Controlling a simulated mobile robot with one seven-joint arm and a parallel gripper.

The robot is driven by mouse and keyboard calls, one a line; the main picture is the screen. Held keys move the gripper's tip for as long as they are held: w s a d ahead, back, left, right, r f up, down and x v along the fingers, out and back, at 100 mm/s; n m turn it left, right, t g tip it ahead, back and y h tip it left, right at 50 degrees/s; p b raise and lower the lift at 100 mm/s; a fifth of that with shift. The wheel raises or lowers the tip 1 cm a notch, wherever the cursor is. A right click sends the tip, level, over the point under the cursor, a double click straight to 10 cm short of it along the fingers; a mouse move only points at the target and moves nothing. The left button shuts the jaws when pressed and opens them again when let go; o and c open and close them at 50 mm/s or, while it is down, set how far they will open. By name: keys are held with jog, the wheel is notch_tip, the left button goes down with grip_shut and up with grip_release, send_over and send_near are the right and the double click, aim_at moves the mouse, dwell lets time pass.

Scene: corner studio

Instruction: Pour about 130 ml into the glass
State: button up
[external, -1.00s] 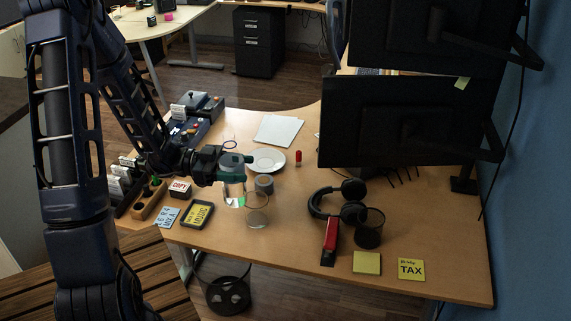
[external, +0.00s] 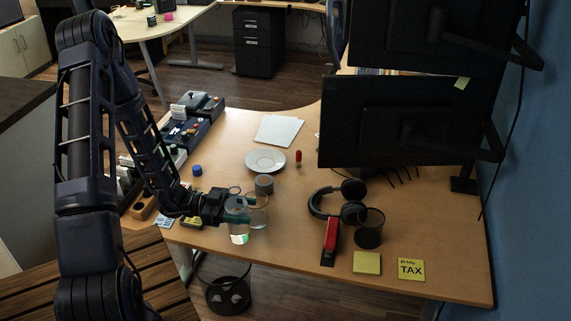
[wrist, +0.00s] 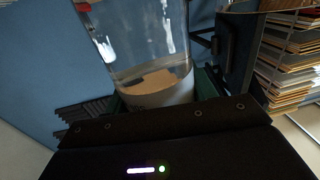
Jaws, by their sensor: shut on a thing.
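My gripper (external: 236,213) is shut on a clear bottle (external: 239,236) near the desk's front edge. The bottle stands about upright, with a bluish ring at its top and clear liquid inside. In the wrist view the bottle (wrist: 140,45) fills the top middle, with liquid showing in its lower part. The clear drinking glass (external: 260,221) stands on the desk just right of the bottle, partly overlapped by it and the gripper. I see no liquid in the glass and no stream. I cannot tell whether bottle and glass touch.
A grey cup (external: 264,184) and a white plate (external: 265,160) stand behind the glass. A blue cap (external: 197,170) lies to the left. Headphones (external: 322,201), a red stapler (external: 331,235) and a dark mesh cup (external: 369,236) are to the right. A wire bin (external: 227,295) is below the desk edge.

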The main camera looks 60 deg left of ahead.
aim_at(245, 225)
jog(key=shift+f, duration=0.75)
jog(key=shift+n, duration=0.3)
jog(key=shift+n+g, duration=0.5)
jog(key=shift+n, duration=0.9)
jog(key=n, duration=0.2)
jog(key=f+n+g, duration=0.1)
jog(key=shift+w+a+y, duration=0.2)
jog(key=shift+w+y, duration=0.1)
jog(key=shift+s+d+f+n+g, duration=0.15)
jog(key=shift+f+n, duration=0.1)
jog(key=shift+n, duration=0.15)
jog(key=shift+s+f+n+g, duration=0.1)
jog(key=shift+f+n+g, duration=0.1)
jog(key=shift+n, duration=0.2)
jog(key=f+n, duration=0.1)
jog(key=s+f+n, duration=0.1)
jog(key=shift+d+n+g, duration=0.3)
jog(key=shift+d+g, duration=0.05)
jog(key=shift+d, duration=0.05)
jog(key=shift+s+d+r+n+g, duration=0.1)
jog(key=shift+s+r+n+g, duration=0.15)
jog(key=shift+r+n, duration=0.35)
jog(key=shift+w+a+r+n+g+h, duration=0.2)
jog(key=shift+w+r+n+g+h, duration=0.2)
jog(key=shift+r+n, duration=0.3)
